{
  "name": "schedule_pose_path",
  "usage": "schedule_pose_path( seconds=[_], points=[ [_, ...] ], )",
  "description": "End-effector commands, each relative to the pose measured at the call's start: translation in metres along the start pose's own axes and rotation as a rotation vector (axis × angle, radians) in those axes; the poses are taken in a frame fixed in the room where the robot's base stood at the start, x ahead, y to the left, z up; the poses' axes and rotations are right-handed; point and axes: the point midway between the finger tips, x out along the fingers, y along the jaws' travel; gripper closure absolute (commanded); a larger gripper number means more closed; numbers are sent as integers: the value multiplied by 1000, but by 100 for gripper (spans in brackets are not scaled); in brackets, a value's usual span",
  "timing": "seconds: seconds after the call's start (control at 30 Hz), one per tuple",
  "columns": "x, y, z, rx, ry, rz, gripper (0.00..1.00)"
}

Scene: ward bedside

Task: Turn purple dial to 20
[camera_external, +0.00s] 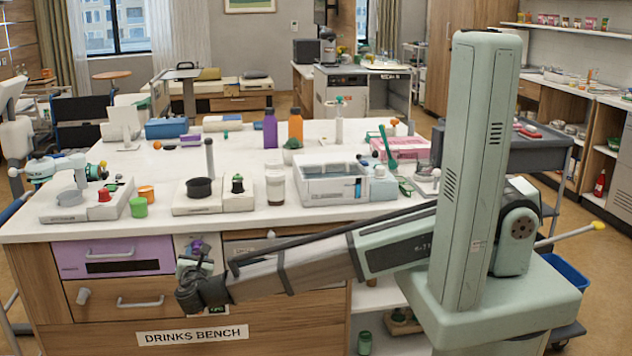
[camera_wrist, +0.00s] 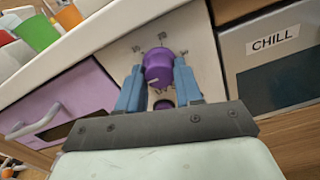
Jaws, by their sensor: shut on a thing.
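The purple dial (camera_wrist: 158,66) is a round knob on a pale panel (camera_wrist: 125,50) in the bench front. In the wrist view my gripper (camera_wrist: 158,85) has its two blue fingers on either side of the dial, shut on it. Small dark marks sit on the panel around the dial, too small to read. A darker purple round part shows just below the dial, between the fingers. In the external view my gripper (camera_external: 192,268) is at the bench front, and the dial (camera_external: 197,246) is partly hidden behind it.
A purple drawer (camera_external: 112,257) with a grey handle is left of the panel. A grey front labelled CHILL (camera_wrist: 275,60) is on its right. The white bench top (camera_external: 240,225) above holds a green cup (camera_external: 138,207), an orange cup (camera_external: 146,193) and several appliances.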

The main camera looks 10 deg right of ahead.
Motion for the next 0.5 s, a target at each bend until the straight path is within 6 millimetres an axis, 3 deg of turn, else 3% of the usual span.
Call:
schedule_pose_path(
  seconds=[0.27,0.5],
  points=[
    [0,0,0,53,0,-1,96],
    [0,0,0,208,0,-1,96]
  ],
)
